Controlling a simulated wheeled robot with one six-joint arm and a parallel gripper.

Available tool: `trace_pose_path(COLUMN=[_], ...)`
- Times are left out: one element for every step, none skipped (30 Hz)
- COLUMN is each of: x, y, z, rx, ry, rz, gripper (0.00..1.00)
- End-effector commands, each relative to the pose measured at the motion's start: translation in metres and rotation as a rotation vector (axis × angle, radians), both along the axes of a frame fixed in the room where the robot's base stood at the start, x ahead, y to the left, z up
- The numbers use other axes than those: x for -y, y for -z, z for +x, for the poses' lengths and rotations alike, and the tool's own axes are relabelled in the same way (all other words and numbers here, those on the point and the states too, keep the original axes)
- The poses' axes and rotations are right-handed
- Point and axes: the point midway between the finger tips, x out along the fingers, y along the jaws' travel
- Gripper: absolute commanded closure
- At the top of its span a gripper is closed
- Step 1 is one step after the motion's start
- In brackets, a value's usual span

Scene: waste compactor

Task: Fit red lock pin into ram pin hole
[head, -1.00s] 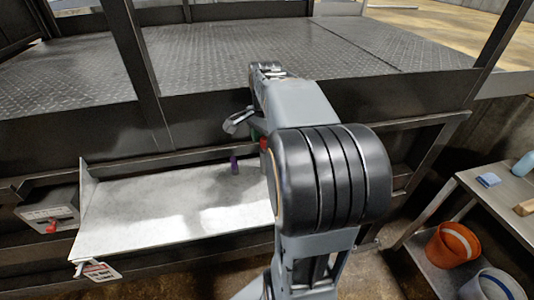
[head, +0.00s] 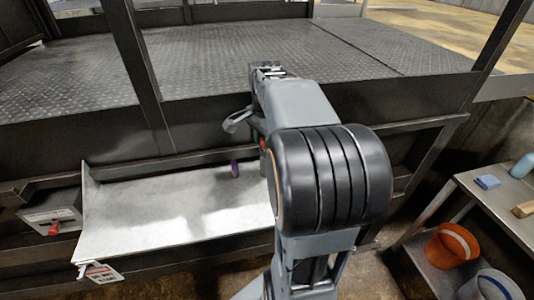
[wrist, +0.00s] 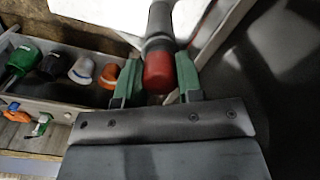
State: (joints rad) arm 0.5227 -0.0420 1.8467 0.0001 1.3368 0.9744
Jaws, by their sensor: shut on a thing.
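The red lock pin (wrist: 159,70) shows a red end cap and a dark grey shaft in the wrist view. My gripper (wrist: 160,78) has its two green fingers shut on the pin, one on each side near the red end. The shaft runs away from the gripper toward the top edge of the wrist view. In the head view my own arm hides most of the gripper and pin; a small bit of green and red shows at the arm's left edge. I cannot make out the ram pin hole in either view.
A pale tray (head: 150,225) lies below the dark frame, with a small purple thing (head: 235,168) at its back. A box with a red knob (head: 54,229) and a hanging tag (head: 102,273) are left. An orange bucket (head: 452,245) stands right. Several coloured caps (wrist: 82,70) show in the wrist view.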

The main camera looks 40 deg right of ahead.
Motion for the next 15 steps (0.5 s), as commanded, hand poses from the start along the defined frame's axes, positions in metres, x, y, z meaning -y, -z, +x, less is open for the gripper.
trace_pose_path(x=[0.000,0.000,0.000,0.000,0.000,0.000,0.000,0.000,0.000,0.000,0.000,0.000,0.000,0.000,0.000], y=[-0.007,-0.009,-0.012,-0.013,-0.015,-0.018,-0.020,-0.022,-0.024,-0.026,-0.028,-0.030,-0.032,-0.034,-0.036], z=[0.000,0.000,0.000,0.000,0.000,0.000,0.000,0.000,0.000,0.000,0.000,0.000,0.000,0.000,0.000], rx=[0.002,0.002,0.002,0.002,0.002,0.002,0.002,0.002,0.002,0.002,0.002,0.002,0.002,0.002,0.002], ry=[0.000,0.000,0.000,0.000,0.000,0.000,0.000,0.000,0.000,0.000,0.000,0.000,0.000,0.000,0.000], rz=[-0.001,-0.001,-0.001,-0.001,-0.001,-0.001,-0.001,-0.001,-0.001,-0.001,-0.001,-0.001,-0.001,-0.001,-0.001], gripper=[0.89,0.89,0.89,0.89,0.89,0.89,0.89,0.89,0.89,0.89,0.89,0.89,0.89,0.89,0.89])
